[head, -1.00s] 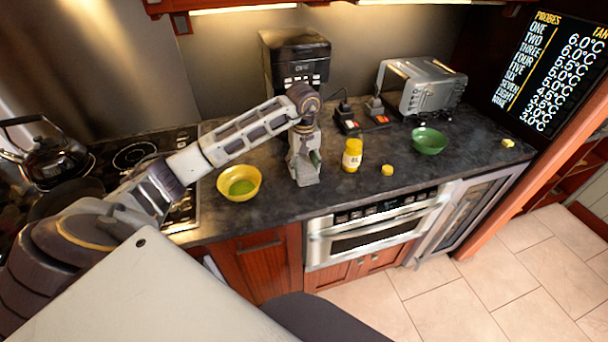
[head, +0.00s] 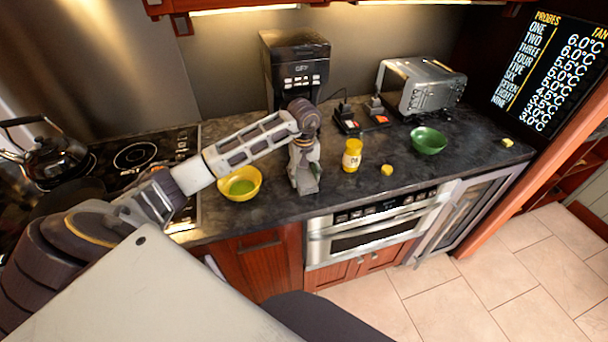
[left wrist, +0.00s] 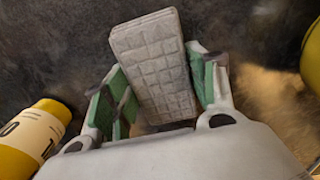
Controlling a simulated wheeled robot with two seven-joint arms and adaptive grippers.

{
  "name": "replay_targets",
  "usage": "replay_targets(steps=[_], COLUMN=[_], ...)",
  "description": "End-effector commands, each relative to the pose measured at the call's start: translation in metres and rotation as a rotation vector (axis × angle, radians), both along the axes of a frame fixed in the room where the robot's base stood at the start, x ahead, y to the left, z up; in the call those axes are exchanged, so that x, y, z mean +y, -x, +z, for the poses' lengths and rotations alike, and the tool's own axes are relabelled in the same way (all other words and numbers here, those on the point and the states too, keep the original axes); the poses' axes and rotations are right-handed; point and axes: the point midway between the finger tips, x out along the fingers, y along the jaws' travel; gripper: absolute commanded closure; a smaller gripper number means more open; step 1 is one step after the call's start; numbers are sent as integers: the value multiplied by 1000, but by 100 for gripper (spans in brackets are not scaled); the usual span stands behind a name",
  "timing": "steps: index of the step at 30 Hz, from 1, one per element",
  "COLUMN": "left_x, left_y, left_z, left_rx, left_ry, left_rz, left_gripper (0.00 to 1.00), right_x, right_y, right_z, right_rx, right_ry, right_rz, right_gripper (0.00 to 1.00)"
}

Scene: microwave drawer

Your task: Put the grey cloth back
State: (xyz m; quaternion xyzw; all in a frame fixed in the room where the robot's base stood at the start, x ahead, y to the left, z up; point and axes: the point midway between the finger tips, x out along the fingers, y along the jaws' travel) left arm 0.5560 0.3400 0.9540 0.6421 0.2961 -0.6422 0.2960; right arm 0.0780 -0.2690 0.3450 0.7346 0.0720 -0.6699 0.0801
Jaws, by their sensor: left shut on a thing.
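The grey cloth (left wrist: 153,62) is a folded, quilted-looking pad in the left wrist view. My left gripper (left wrist: 158,85) is shut on it, with a green-padded finger on each side. In the head view my left gripper (head: 304,182) points down over the dark counter, between the yellow bowl and the yellow bottle. The cloth is hard to tell from the grey gripper there. I cannot tell whether it touches the counter. My right gripper is not in view.
On the counter (head: 270,212), a yellow bowl (head: 252,196) stands left of the gripper and a yellow bottle (head: 352,157) right of it. A coffee maker (head: 296,62) stands behind.

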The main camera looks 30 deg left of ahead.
Motion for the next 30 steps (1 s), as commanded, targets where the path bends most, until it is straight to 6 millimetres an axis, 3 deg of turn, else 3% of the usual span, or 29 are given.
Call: replay_targets(steps=[14,15,18,19,30], left_x=[0,0,0,0,0], left_y=[0,0,0,0,0], left_z=[-4,-3,-3,-3,-3], left_rx=[-1,0,0,0,0], left_ry=[-1,0,0,0,0], left_rz=[0,0,0,0,0], left_gripper=[86,38,25,21,21], right_x=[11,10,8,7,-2], right_y=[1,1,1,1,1], right_z=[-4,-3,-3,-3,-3], right_rx=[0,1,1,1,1], right_ry=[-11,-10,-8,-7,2], right_rz=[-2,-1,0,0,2], right_gripper=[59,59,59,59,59])
